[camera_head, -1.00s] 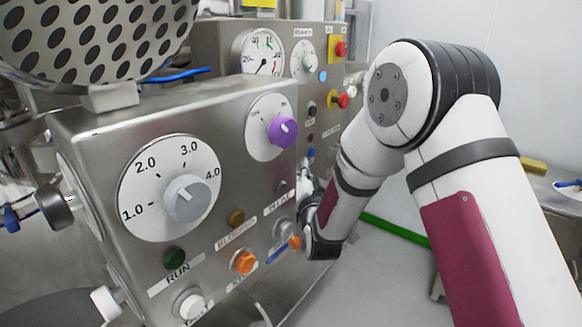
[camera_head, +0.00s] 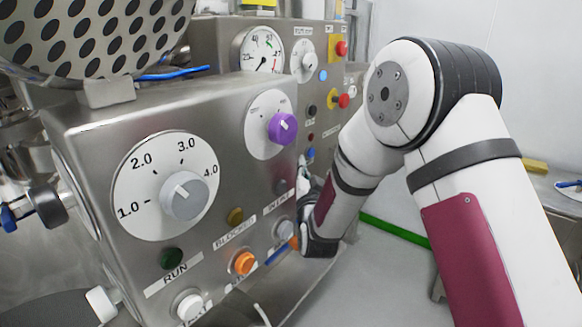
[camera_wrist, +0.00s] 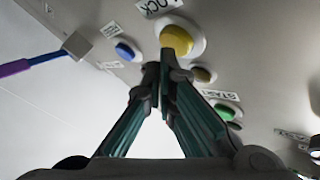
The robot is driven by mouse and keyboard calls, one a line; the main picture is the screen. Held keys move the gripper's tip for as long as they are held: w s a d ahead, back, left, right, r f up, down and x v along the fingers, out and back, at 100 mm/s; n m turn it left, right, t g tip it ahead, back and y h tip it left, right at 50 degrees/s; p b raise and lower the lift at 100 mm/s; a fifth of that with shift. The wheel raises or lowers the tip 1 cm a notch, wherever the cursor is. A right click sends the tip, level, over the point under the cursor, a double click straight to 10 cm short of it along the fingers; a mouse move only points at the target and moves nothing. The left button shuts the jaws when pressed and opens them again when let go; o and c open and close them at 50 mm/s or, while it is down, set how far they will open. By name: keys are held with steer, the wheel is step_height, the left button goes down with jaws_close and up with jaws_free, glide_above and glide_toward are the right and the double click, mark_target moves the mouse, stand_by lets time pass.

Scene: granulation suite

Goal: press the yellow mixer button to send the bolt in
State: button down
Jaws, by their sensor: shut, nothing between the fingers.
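In the wrist view a round yellow button (camera_wrist: 176,39) in a pale collar sits on the grey panel, beside a label that ends in "OCK". My gripper (camera_wrist: 163,70) is shut and empty, its two green-sided fingers meeting just below the button in the picture. The tips overlap the button's lower edge; I cannot tell whether they touch it. In the head view my forearm reaches behind the near control box's right edge, so the fingertips and this button are not clearly seen there. No bolt can be made out.
Near the yellow button are a blue button (camera_wrist: 127,50), a small dark yellow one (camera_wrist: 203,75) and a green one (camera_wrist: 224,112) by a "START" label. The near control box (camera_head: 92,142) carries a purple knob (camera_head: 282,128) and an orange button (camera_head: 244,263).

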steer(key=shift+w+a, duration=0.2)
steer(key=shift+a, duration=0.15)
stand_by(0.4)
steer(key=shift+d, duration=0.1)
steer(key=shift+s+d, duration=0.45)
steer(key=shift+d, duration=0.2)
steer(key=shift+s+d, duration=0.7)
steer(key=shift+d, duration=0.35)
steer(key=shift+s+d, duration=0.7)
steer(key=shift+d, duration=0.3)
stand_by(0.9)
